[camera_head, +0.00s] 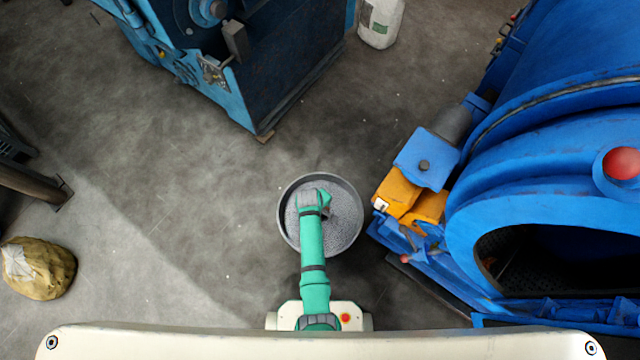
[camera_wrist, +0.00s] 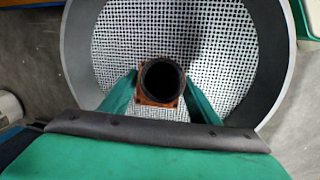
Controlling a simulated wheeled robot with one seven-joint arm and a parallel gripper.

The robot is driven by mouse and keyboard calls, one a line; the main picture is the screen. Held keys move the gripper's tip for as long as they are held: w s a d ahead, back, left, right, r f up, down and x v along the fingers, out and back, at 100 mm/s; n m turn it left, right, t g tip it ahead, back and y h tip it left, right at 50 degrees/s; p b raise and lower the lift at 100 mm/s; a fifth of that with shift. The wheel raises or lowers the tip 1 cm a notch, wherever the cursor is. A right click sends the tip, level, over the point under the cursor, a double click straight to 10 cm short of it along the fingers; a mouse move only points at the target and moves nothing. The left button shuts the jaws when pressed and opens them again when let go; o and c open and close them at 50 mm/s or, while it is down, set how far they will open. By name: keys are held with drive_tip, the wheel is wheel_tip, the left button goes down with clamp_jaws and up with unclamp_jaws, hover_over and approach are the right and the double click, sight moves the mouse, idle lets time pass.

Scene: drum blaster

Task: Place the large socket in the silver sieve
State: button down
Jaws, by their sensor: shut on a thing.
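The silver sieve (camera_head: 350,236) is a round grey pan with a mesh bottom on the floor, in front of my body in the head view. It also fills most of the wrist view (camera_wrist: 274,60), with white mesh inside a grey rim. My gripper (camera_wrist: 158,92) is shut on the large socket (camera_wrist: 160,101), a dark round opening with a rusty orange-brown body, held between the green fingers. The socket appears over the mesh, inside the rim's outline. Whether it touches the mesh cannot be told. In the head view my arm hides the socket and part of the sieve.
A large blue drum machine (camera_head: 550,150) with orange parts (camera_head: 397,190) stands close to the sieve's right. Another blue machine (camera_head: 240,70) is at the back. A yellowish sack (camera_head: 38,270) lies at the left and a white container (camera_head: 381,22) at the top. Floor left of the sieve is clear.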

drive_tip(key=c, duration=0.6)
unclamp_jaws()
drive_tip(key=shift+c, duration=0.2)
drive_tip(key=shift+r, duration=0.1)
drive_tip(key=r, duration=0.3)
drive_tip(key=s+a+r, duration=0.1)
drive_tip(key=r, duration=0.7)
drive_tip(key=shift+s+a+r, duration=0.2)
drive_tip(key=shift+s+a, duration=0.05)
drive_tip(key=shift+s, duration=0.1)
drive_tip(key=s+r+m+t+y, duration=0.1)
drive_tip(key=s+r+m+t, duration=0.4)
drive_tip(key=s, duration=0.6)
drive_tip(key=s+d+r+m+t, duration=0.1)
drive_tip(key=s+r+t, duration=0.3)
drive_tip(key=r, duration=0.9)
drive_tip(key=s+d+r+m+t, duration=0.1)
drive_tip(key=s+r+m+t, duration=0.2)
drive_tip(key=r, duration=1.1)
drive_tip(key=s+t, duration=0.1)
drive_tip(key=s, duration=0.2)
drive_tip(key=shift+r+m+t, duration=0.25)
drive_tip(key=shift+m+t, duration=0.05)
drive_tip(key=shift+t, duration=0.1)
